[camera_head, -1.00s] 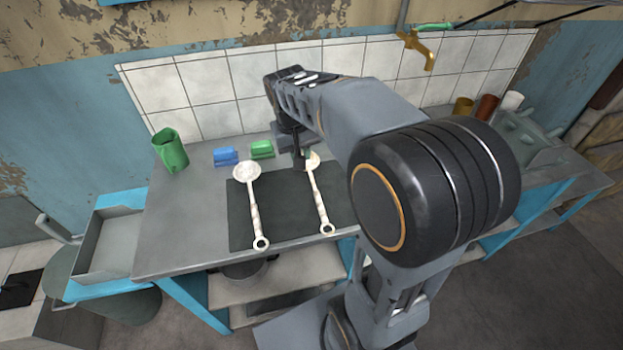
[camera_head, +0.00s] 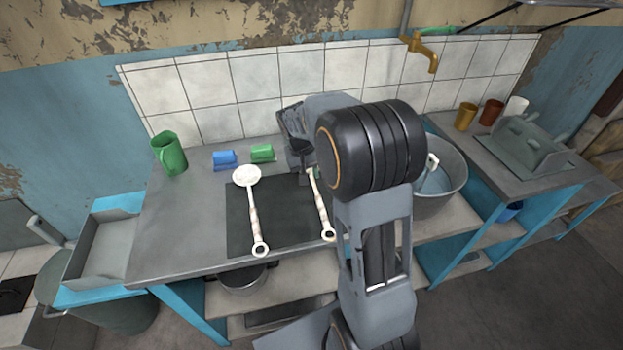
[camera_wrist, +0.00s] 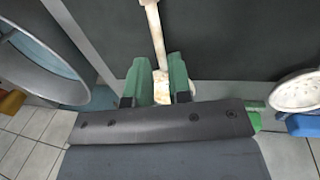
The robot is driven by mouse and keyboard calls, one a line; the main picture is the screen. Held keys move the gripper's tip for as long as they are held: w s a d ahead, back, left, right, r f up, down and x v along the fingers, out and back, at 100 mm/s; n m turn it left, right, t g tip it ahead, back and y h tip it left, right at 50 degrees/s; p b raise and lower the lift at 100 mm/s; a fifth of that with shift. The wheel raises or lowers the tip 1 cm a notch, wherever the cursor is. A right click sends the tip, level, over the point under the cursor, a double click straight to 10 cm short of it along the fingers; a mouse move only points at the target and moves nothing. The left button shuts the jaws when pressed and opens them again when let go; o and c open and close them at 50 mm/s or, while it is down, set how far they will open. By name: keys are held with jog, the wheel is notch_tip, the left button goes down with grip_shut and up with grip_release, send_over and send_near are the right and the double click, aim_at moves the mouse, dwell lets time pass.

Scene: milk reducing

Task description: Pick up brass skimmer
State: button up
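Two pale, long-handled utensils lie on the dark mat. The left one (camera_head: 254,212) has a round flat head, which looks perforated in the wrist view (camera_wrist: 297,92). The right utensil (camera_head: 320,205) has a ring-ended handle, and its head is hidden behind my arm. Neither shows a clear brass colour, so I cannot tell which is the brass skimmer. In the wrist view, my gripper (camera_wrist: 160,75) has its green fingers on either side of the right utensil (camera_wrist: 155,32), near its head end. The fingers look apart, with narrow gaps beside the handle; contact is unclear.
The dark mat (camera_head: 280,225) lies on the metal table (camera_head: 190,225). A green jug (camera_head: 170,155), blue scoop (camera_head: 224,160) and green scoop (camera_head: 263,153) stand behind. A large metal pot (camera_head: 440,195) is right of my arm. Tiled wall (camera_head: 210,95) closes the back.

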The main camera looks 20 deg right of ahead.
aim_at(314, 185)
jog(key=shift+s+d+f, duration=0.1)
jog(key=shift+d+f, duration=0.1)
jog(key=shift+f, duration=0.65)
jog(key=shift+s+d+f, duration=0.1)
jog(key=shift+d+f, duration=0.05)
jog(key=shift+f, duration=0.65)
jog(key=shift+d+f, duration=0.2)
jog(key=shift+f, duration=0.65)
jog(key=shift+c, duration=0.4)
grip_shut()
